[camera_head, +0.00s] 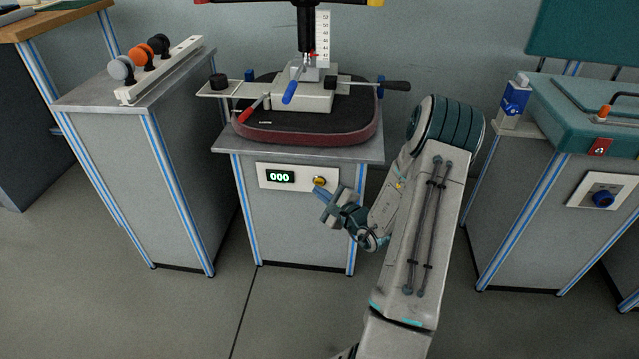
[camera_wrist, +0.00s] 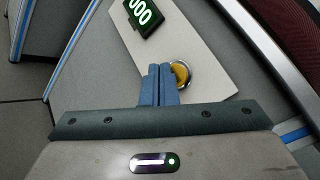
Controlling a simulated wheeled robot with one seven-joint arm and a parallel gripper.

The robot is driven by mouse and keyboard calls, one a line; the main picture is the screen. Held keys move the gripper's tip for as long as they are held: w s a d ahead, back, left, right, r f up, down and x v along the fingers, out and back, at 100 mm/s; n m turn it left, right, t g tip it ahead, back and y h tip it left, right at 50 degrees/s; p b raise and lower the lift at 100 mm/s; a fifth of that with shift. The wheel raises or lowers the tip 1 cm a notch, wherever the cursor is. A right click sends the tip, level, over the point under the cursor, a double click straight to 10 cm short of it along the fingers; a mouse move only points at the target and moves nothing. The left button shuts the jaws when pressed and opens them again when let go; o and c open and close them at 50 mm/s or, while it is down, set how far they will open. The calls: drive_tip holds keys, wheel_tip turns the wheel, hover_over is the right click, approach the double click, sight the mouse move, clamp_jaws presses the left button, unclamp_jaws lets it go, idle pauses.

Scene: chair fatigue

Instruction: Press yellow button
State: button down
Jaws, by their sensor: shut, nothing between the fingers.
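The yellow button (camera_head: 319,181) sits in a metal ring at the right end of a white panel on the front of the middle cabinet. In the wrist view the yellow button (camera_wrist: 181,74) shows just right of my fingertips, partly covered by them. My gripper (camera_head: 321,194) is shut and empty, just below the button in the head view. In the wrist view its blue fingers (camera_wrist: 160,72) lie together over the panel. I cannot tell whether they touch the button.
A green display (camera_head: 280,176) reading 000 is left of the button. A test rig with a dark red seat cushion (camera_head: 300,137) stands on the cabinet. A side cabinet with several knobs (camera_head: 141,56) is at left; a cabinet with a blue button (camera_head: 603,198) is at right.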

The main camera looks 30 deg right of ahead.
drive_tip(key=s+a, duration=0.2)
drive_tip(key=s, duration=0.2)
drive_tip(key=shift+s+a, duration=0.1)
drive_tip(key=shift+a, duration=0.3)
idle(0.8)
drive_tip(key=s+a+r+n+g+y+p, duration=0.3)
drive_tip(key=a+r+n+g+y+p, duration=0.45)
drive_tip(key=a+r, duration=0.9)
drive_tip(key=s+a+r+n+g+p, duration=0.6)
drive_tip(key=s+r+n+g+p, duration=0.15)
drive_tip(key=s+r+p, duration=0.45)
drive_tip(key=s+d+r+n+h+p, duration=0.2)
drive_tip(key=r+n+h+p, duration=0.1)
drive_tip(key=r+p, duration=0.2)
drive_tip(key=s+d+r+n+h+p, duration=0.2)
drive_tip(key=s+r+h+p, duration=0.1)
drive_tip(key=r, duration=0.7)
drive_tip(key=s+d+r+n+t+h+p, duration=0.1)
drive_tip(key=s+d+r+n+h+p, duration=0.1)
drive_tip(key=r+h+p, duration=0.3)
wheel_tip(320, 180, up, 4)
drive_tip(key=shift+s+d+f+n+p, duration=0.25)
drive_tip(key=shift+s+d+n+p, duration=0.25)
drive_tip(key=shift+n+p, duration=0.5)
